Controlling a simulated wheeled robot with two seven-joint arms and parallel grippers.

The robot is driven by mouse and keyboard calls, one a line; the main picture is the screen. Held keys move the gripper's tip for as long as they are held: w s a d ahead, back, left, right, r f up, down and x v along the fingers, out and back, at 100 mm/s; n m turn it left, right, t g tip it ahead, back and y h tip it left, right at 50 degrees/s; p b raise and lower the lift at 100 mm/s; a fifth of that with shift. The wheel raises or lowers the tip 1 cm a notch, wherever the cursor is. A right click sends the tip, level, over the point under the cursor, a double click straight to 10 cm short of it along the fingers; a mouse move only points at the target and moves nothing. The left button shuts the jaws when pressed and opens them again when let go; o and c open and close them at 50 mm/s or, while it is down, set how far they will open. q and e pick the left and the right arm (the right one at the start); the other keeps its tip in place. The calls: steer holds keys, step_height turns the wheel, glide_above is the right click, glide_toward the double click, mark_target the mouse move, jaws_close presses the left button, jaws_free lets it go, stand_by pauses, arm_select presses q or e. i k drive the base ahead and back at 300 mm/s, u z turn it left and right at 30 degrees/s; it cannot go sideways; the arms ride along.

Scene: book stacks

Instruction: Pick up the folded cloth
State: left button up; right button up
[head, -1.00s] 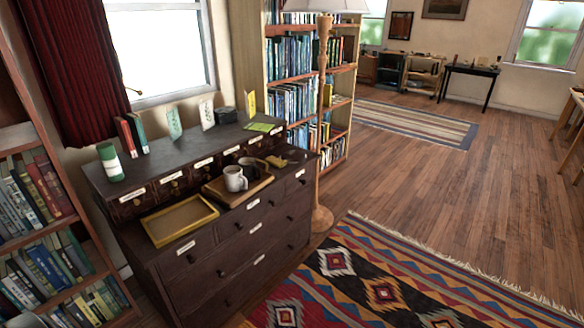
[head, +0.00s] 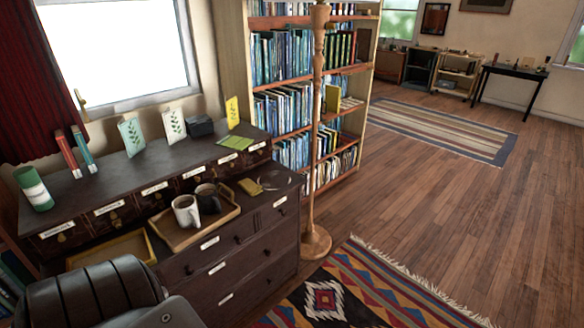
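A small mustard-yellow piece that looks like the folded cloth (head: 250,187) lies on the lower ledge of the dark dresser (head: 240,262), right of the wooden tray (head: 176,243). It is small, and I cannot make out its folds. A dark link of my arm fills the bottom left corner of the head view and covers part of the dresser. No gripper fingers show for either arm, and nothing touches the cloth.
A white mug (head: 185,213) and a dark mug (head: 208,200) stand on the wooden tray. A yellow tray (head: 140,243) is partly hidden by my arm. A clear round item (head: 276,180) lies beside the cloth. A lamp post (head: 313,150) stands right of the dresser; floor beyond is open.

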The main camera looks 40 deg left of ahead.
mark_target(248, 185)
steer(key=i, duration=2.15)
steer(key=u, duration=0.7)
steer(key=i, duration=1.1)
steer(key=u, duration=1.75)
steer(key=i, duration=0.9)
steer(key=u, duration=0.6)
